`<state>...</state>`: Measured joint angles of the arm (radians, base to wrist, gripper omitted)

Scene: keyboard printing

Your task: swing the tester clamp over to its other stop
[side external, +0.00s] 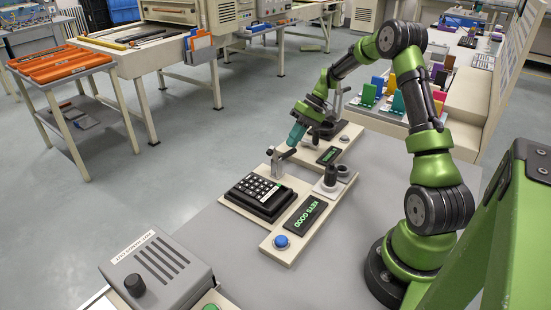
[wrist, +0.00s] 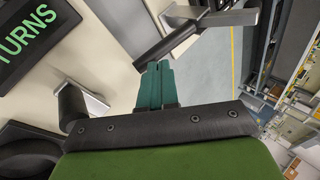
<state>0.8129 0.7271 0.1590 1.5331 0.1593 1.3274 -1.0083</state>
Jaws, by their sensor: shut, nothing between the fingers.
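The tester clamp (side external: 277,166) is a silver upright bracket with a black bar handle at its top, at the far end of the black keypad tester (side external: 262,194). In the wrist view, the clamp's black handle (wrist: 172,38) runs diagonally from a silver arm (wrist: 228,18). My gripper (side external: 293,143) has teal fingers and is shut and empty, just above the handle. In the wrist view, the shut fingertips (wrist: 157,66) are right beside the handle's near end; I cannot tell whether they touch it.
A panel reading KEYS GOOD (side external: 305,215) and a blue button (side external: 281,242) sit beside the keypad. A black knob (side external: 330,175) stands right of the clamp. A grey labelled box (side external: 160,267) is at the front left. Grey tabletop (side external: 225,232) lies bare between them.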

